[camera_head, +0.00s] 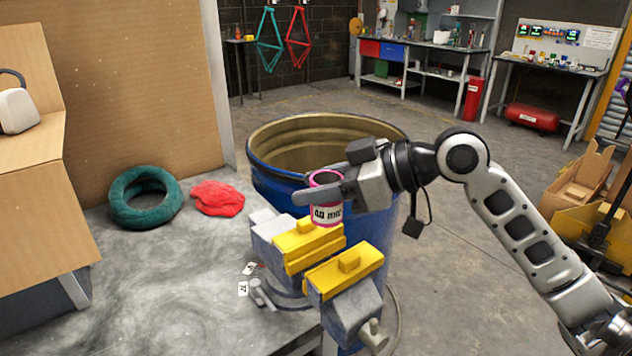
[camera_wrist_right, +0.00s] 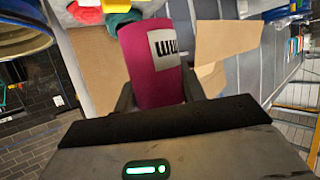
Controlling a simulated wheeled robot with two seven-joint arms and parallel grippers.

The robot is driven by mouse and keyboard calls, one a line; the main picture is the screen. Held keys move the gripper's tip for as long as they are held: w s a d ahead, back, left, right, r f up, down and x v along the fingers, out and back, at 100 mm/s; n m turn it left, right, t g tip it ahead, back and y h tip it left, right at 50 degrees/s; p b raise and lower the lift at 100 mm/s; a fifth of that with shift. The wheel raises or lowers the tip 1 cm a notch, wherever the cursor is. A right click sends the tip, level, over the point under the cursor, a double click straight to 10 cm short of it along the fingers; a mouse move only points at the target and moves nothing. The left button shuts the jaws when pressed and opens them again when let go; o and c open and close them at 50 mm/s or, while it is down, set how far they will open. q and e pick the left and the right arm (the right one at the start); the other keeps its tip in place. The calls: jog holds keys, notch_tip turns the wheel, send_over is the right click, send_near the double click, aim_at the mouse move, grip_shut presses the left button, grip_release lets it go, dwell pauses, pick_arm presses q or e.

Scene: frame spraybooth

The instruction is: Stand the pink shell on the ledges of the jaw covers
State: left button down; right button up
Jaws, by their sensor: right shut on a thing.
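The pink shell (camera_head: 326,214), a short open-topped cylinder with a pale printed label, is held upright between the fingers of my right gripper (camera_head: 330,184). In the right wrist view the shell (camera_wrist_right: 150,70) sits between both dark fingers. The two yellow jaw covers (camera_head: 302,252) (camera_head: 343,275) are on a grey vise (camera_head: 355,308) at the bench corner, with a gap between them. In the head view the shell's lower end overlaps the far end of the back cover; I cannot tell whether they touch. My left gripper is out of view.
A blue barrel (camera_head: 262,188) stands right behind the vise. A green ring (camera_head: 122,205) and a red cloth (camera_head: 218,199) lie on the grey bench (camera_head: 170,285). Cardboard panels stand at the left. The bench's middle is clear.

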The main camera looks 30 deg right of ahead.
aim_at(319, 211)
jog(key=shift+d+f+b, duration=0.1)
jog(key=shift+f+b, duration=0.3)
jog(key=shift+f, duration=0.1)
jog(key=shift+f+b, duration=0.55)
jog(key=shift+f, duration=0.15)
jog(key=shift+f+b, duration=0.7)
jog(key=shift+f, duration=0.2)
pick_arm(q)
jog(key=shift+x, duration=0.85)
pick_arm(e)
jog(key=shift+f, duration=0.15)
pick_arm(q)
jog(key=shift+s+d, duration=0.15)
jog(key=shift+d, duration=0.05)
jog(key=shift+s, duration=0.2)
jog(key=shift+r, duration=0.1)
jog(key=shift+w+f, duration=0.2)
pick_arm(e)
jog(key=shift+f, duration=0.25)
